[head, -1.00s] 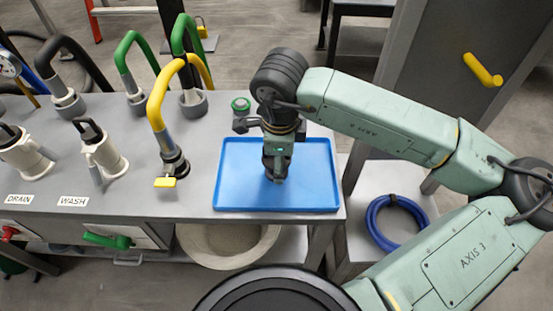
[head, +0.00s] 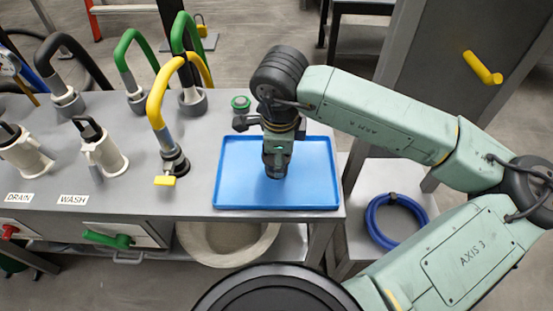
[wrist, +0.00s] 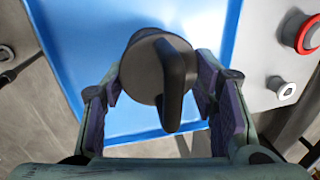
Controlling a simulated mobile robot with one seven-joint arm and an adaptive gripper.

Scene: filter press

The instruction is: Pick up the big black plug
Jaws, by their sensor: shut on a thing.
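The big black plug, a dark round body with an upright handle fin, shows in the wrist view (wrist: 172,75). It sits between the two fingers of my gripper (wrist: 160,82), which are shut on it from both sides. In the head view my gripper (head: 277,160) points down over the blue tray (head: 312,202), and mostly hides the plug there. I cannot tell whether the plug touches the tray or hangs just above it.
A yellow hooked pipe (head: 157,105) stands left of the tray, with green hooked pipes (head: 127,65) behind. White fittings labelled DRAIN (head: 25,152) and WASH (head: 103,152) stand further left. A blue hose coil (head: 372,222) lies right on a lower shelf. A grey cabinet (head: 440,80) stands at the right.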

